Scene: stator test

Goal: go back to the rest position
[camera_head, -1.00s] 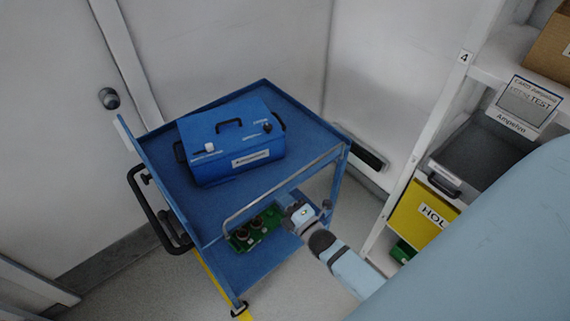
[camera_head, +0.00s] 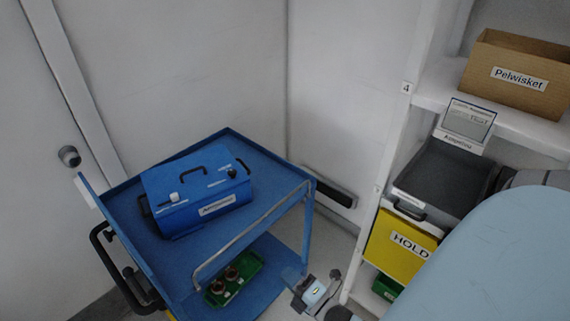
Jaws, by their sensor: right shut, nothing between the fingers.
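My right gripper (camera_head: 315,292) shows at the bottom middle of the head view, beside the right side of the blue cart (camera_head: 272,163). It is shut and empty. My pale blue arm link covers the lower right of the view. My left gripper is not in view. A green tray (camera_head: 247,262) with dark round parts in it rests on the cart's lower shelf, to the left of my right gripper and apart from it. A blue test box (camera_head: 196,192) with a handle on its lid stands on the cart's top.
A white shelf unit at the right holds a cardboard box (camera_head: 515,75), a grey bin (camera_head: 445,175) with a display sign (camera_head: 467,122) behind it, and a yellow HOLD bin (camera_head: 401,240). A door with a knob (camera_head: 69,156) is at the left. Grey floor shows between cart and shelves.

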